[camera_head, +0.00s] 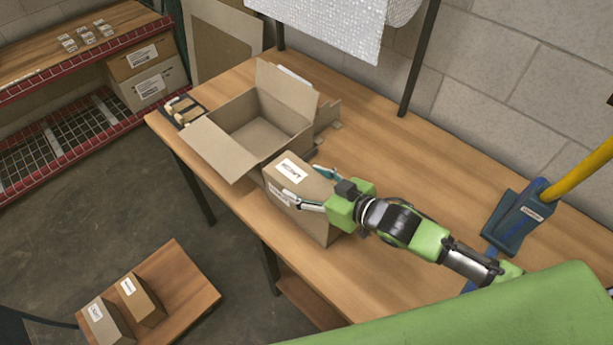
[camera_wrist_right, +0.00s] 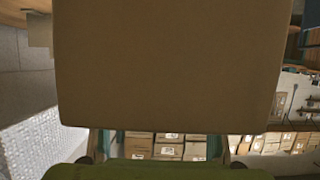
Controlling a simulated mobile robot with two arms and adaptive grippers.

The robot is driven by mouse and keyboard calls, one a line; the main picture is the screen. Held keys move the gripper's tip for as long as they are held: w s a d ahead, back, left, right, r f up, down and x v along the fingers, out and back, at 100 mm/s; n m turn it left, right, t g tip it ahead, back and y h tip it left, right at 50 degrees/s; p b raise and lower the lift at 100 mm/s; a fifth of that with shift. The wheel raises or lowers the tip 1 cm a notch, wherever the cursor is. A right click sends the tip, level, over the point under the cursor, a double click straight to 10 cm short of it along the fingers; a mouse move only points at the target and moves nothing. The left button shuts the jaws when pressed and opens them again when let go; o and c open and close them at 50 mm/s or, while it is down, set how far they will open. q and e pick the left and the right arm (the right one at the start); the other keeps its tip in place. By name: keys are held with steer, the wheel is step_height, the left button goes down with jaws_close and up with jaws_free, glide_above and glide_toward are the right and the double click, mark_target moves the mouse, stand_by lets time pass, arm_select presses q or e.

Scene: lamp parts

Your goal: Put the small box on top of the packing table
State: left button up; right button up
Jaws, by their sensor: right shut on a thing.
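The small box (camera_head: 301,183) is a closed brown carton with white labels, near the front edge of the packing table (camera_head: 380,150). My right gripper (camera_head: 317,187) is shut on this box, with its fingers on either side. In the right wrist view the box (camera_wrist_right: 170,65) fills most of the picture, in front of the gripper (camera_wrist_right: 165,145). I cannot tell whether the box's underside touches the table top. My left gripper is not in view.
An open carton (camera_head: 260,130) stands on the table just behind the box. A blue tool with a yellow handle (camera_head: 520,215) is at the right. Two boxes (camera_head: 140,300) sit on a low wooden surface at the lower left. A red rack (camera_head: 80,130) stands at the left.

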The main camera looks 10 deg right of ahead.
steer(key=shift+a+r, duration=0.1)
steer(key=shift+r, duration=0.2)
steer(key=o, duration=2.1)
steer(key=shift+s+f, duration=0.1)
steer(key=shift+f, duration=0.2)
steer(key=b+v, duration=0.2)
steer(key=v, duration=0.8)
steer(key=shift+s+d+f, duration=0.1)
steer(key=shift+d, duration=0.1)
steer(key=shift+v, duration=0.95)
